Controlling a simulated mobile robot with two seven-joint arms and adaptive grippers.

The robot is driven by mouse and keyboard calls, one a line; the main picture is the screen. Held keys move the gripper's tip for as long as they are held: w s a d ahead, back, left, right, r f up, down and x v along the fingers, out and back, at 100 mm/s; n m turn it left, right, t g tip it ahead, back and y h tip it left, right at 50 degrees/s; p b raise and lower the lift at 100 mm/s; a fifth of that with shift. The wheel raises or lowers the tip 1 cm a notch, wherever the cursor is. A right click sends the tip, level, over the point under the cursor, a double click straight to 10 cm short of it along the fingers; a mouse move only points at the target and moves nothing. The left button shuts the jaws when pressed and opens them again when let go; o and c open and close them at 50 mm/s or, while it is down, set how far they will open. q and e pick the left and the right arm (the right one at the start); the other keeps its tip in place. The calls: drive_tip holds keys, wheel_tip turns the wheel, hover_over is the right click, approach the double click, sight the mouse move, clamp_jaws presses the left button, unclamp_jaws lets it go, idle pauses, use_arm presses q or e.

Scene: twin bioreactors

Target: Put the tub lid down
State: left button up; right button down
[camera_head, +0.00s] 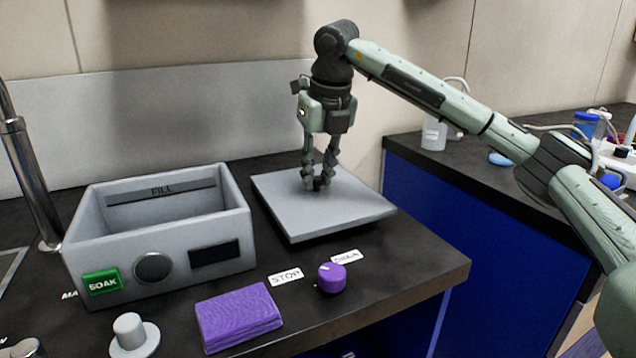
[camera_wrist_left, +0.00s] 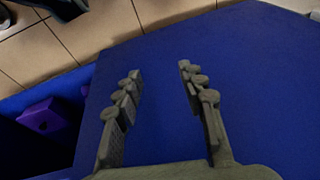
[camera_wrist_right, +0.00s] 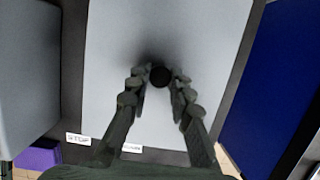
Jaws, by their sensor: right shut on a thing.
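The tub lid (camera_head: 350,212) is a flat grey slab with a small dark knob. It is at the right part of the black counter, right of the open grey tub (camera_head: 160,268). My right gripper (camera_head: 317,186) points down from above and is shut on the lid's knob. In the right wrist view the fingertips (camera_wrist_right: 160,80) close on the round black knob (camera_wrist_right: 160,75), with the grey lid (camera_wrist_right: 200,35) below. The lid looks level and at the counter surface; I cannot tell if a small gap is left under it. My left gripper (camera_wrist_left: 160,80) is open and empty before a blue panel.
A purple folded cloth (camera_head: 238,316), a purple knob (camera_head: 331,278), a STOP label (camera_head: 285,277) and a grey knobbed piece (camera_head: 133,335) are along the counter's front. A metal tap (camera_head: 28,180) stands left. A second counter (camera_head: 465,165) with labware is at right.

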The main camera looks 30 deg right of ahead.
sight(326, 199)
drive_tip(key=shift+f, duration=1)
drive_tip(key=shift+f, duration=0.15)
drive_tip(key=c, duration=1.4)
unclamp_jaws()
drive_tip(key=shift+o, duration=0.2)
drive_tip(key=v, duration=1.2)
